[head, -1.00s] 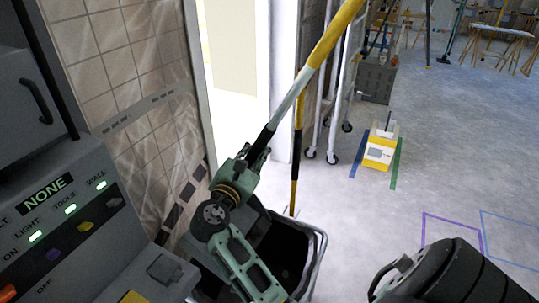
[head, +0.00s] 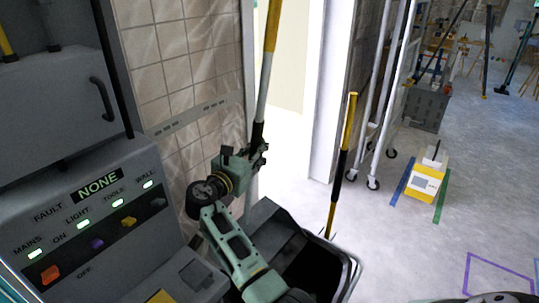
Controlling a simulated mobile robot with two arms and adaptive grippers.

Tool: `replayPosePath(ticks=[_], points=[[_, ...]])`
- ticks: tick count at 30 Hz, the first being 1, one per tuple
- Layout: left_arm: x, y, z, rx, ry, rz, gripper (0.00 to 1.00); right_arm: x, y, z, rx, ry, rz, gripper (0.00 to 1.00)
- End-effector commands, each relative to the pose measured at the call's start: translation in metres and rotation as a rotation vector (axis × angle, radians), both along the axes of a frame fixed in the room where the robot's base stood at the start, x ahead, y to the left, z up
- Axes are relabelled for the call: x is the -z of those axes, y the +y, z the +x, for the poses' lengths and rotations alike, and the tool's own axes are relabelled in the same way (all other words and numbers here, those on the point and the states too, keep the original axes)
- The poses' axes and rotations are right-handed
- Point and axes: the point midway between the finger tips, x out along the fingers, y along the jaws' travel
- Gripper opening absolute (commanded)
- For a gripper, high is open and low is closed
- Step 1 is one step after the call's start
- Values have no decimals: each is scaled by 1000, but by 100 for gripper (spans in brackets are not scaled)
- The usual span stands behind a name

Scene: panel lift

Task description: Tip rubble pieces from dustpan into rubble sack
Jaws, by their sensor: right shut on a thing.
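My right gripper (head: 255,155) is shut on the black lower part of a long yellow, white and black pole (head: 264,85). The pole stands nearly upright and runs out of the top of the head view. I cannot tell whether it belongs to the dustpan. Below and right of the gripper is an open dark container (head: 352,272) with a pale rim, partly hidden by my arm. I cannot tell whether it is the rubble sack. No rubble pieces can be made out. My left gripper is out of view.
A grey control cabinet (head: 85,215) with lit switches stands close on the left, beside a tiled wall (head: 180,75). A yellow-black pole (head: 343,150) stands behind the container. A wheeled rack (head: 385,110) and yellow box (head: 425,182) stand right.

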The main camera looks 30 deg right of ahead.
Motion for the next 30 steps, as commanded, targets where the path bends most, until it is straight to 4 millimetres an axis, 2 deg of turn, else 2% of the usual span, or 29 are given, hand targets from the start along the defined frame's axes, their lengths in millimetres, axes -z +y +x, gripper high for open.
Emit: replayPosePath(ticks=[11, 15, 27, 30], points=[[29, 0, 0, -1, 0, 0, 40, 5, 21, 50, -1, 110, -52, 0], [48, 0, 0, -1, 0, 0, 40, 9, 28, 68, -1, 151, -71, 0], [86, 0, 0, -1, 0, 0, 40, 12, 40, 95, -1, 219, -97, 0], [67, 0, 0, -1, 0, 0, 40, -6, 40, 95, 0, 222, -99, 0]])
